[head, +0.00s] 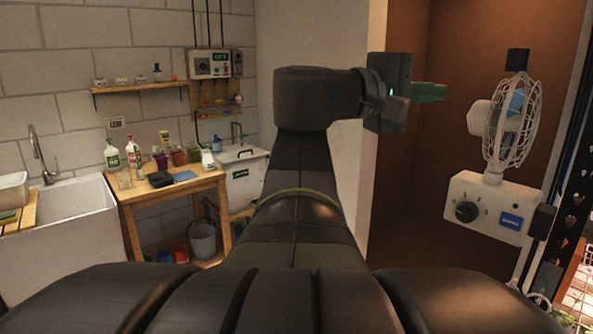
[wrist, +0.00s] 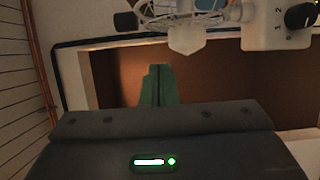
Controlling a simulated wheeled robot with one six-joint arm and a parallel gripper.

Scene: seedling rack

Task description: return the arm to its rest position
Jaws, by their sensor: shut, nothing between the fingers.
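My gripper (head: 430,92) is at the end of my raised arm in the head view, pointing right in front of the brown panel. Its green fingers are together with nothing between them. In the wrist view the green fingers (wrist: 158,86) also show closed and empty, above the dark gripper body with its lit green indicator. My arm rises through the middle of the head view and bends right at the top.
A white fan (head: 513,120) on a control box (head: 490,208) stands right of my gripper, with a visible gap. A wooden bench (head: 172,190) with bottles and pots, a white sink (head: 70,230) and a white lidded bin (head: 243,180) are at the left.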

